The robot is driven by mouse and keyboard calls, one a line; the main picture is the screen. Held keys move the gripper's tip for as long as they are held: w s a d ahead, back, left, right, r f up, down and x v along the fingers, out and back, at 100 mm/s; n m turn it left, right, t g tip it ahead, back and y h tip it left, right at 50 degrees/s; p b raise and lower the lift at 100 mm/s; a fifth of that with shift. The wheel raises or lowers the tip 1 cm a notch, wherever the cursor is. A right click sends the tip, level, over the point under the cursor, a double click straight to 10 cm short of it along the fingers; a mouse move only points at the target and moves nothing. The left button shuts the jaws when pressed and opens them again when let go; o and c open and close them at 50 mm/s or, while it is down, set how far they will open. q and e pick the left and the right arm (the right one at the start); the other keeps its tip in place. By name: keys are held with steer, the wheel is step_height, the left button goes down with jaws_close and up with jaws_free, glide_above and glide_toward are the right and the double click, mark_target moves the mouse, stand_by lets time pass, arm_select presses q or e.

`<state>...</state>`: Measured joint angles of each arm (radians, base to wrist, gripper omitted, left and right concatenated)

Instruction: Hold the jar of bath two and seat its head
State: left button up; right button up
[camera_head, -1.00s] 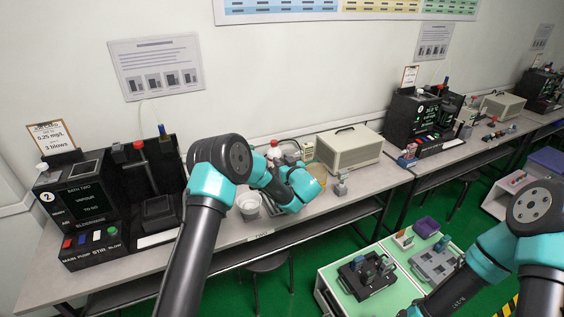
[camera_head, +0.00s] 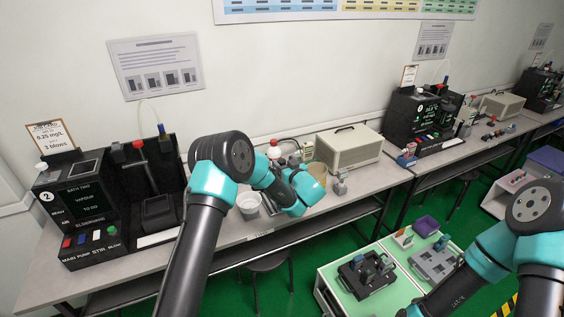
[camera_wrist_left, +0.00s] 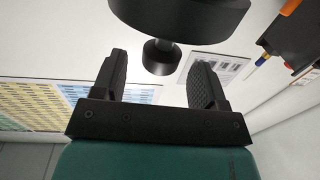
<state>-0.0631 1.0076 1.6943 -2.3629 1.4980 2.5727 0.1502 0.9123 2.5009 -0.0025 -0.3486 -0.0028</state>
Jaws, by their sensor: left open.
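The black bath two station (camera_head: 75,205), marked with a 2, stands on the bench at the left. A dark square vessel (camera_head: 158,211) sits low in its right half; I cannot tell whether this is the jar. In the left wrist view, a wide black disc (camera_wrist_left: 180,15) has a short stem and a small round knob (camera_wrist_left: 158,58), which appears between the fingers of my left gripper (camera_wrist_left: 157,68). The fingers are open, with gaps on both sides of the knob. In the head view my left forearm and wrist hide most of that gripper. My right gripper is out of frame.
A second black station (camera_head: 420,115) is farther right. A pale green cart (camera_head: 325,275) carries several grey and dark fixtures. The bench front near the station is bare.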

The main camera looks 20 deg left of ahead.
arm_select(q)
steer(key=v, duration=1.5)
steer(key=shift+d+r, duration=0.1)
steer(key=s+a+f+m+g+h, duration=0.25)
steer(key=s+a+f+g, duration=0.3)
steer(key=f, duration=0.35)
steer(key=s+a+f+m+g+h, duration=0.25)
steer(key=s+a+f+g, duration=0.35)
steer(key=f, duration=0.3)
steer(key=s+f+m+h, duration=0.1)
steer(key=s+f+h, duration=0.3)
steer(key=s, duration=0.7)
steer(key=s+f+m+h, duration=0.1)
steer(key=s+f+h, duration=0.4)
steer(key=s, duration=0.6)
steer(key=shift+g+h, duration=0.35)
steer(key=shift+h, duration=0.85)
